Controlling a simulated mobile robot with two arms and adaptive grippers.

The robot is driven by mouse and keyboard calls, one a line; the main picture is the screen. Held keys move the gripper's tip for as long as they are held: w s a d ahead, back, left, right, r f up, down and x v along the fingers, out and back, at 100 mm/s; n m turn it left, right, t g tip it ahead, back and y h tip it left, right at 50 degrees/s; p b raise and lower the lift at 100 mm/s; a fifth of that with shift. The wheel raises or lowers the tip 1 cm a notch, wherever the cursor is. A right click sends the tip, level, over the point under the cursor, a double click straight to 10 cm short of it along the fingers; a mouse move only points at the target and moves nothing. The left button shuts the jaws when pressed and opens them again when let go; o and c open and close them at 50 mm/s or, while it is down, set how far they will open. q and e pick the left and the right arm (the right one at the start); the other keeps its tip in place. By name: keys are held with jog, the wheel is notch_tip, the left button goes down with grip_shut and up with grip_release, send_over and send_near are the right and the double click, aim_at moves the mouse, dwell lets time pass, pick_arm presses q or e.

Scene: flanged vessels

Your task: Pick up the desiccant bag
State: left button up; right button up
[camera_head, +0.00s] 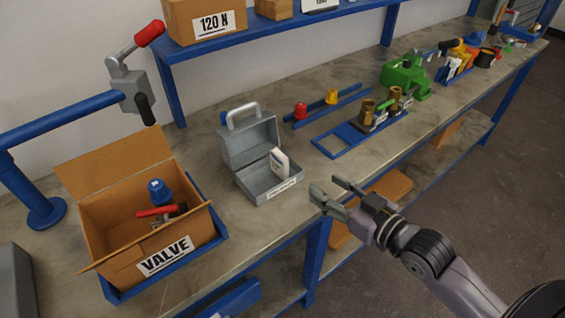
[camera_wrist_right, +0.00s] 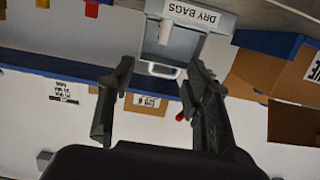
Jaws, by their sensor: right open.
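A white desiccant bag (camera_head: 279,162) stands upright inside an open grey metal box (camera_head: 262,181) on the workbench, leaning near its right side. The box's lid is raised at the back. In the right wrist view, the box (camera_wrist_right: 182,45) carries a "DRY BAGS" label, and a pale bag (camera_wrist_right: 165,32) shows inside it. My right gripper (camera_head: 332,193) is open and empty at the bench's front edge, to the right of the box and apart from it. Its two fingers also show in the wrist view (camera_wrist_right: 160,105). My left gripper is not in view.
A cardboard box marked "VALVE" (camera_head: 167,263) with a blue valve part stands left of the grey box. A blue rack (camera_head: 328,145) with brass fittings and a green vise (camera_head: 405,78) are to the right. A shelf (camera_head: 250,38) runs above the bench's back.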

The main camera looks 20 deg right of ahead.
aim_at(281, 156)
jog(key=x, duration=0.4)
jog(key=p+x, duration=0.1)
jog(key=x, duration=0.7)
jog(key=shift+r+p, duration=0.25)
jog(key=shift+p, duration=0.05)
jog(key=w, duration=0.1)
jog(key=w+a, duration=0.1)
jog(key=w, duration=0.1)
jog(key=w+a+p, duration=0.1)
jog(key=shift+w+a, duration=0.15)
jog(key=shift+w, duration=0.05)
jog(key=shift+w+a+f, duration=0.1)
jog(key=shift+w+f, duration=0.05)
jog(key=shift+w, duration=0.1)
jog(key=shift+s, duration=0.1)
jog(key=shift+c, duration=0.5)
grip_shut()
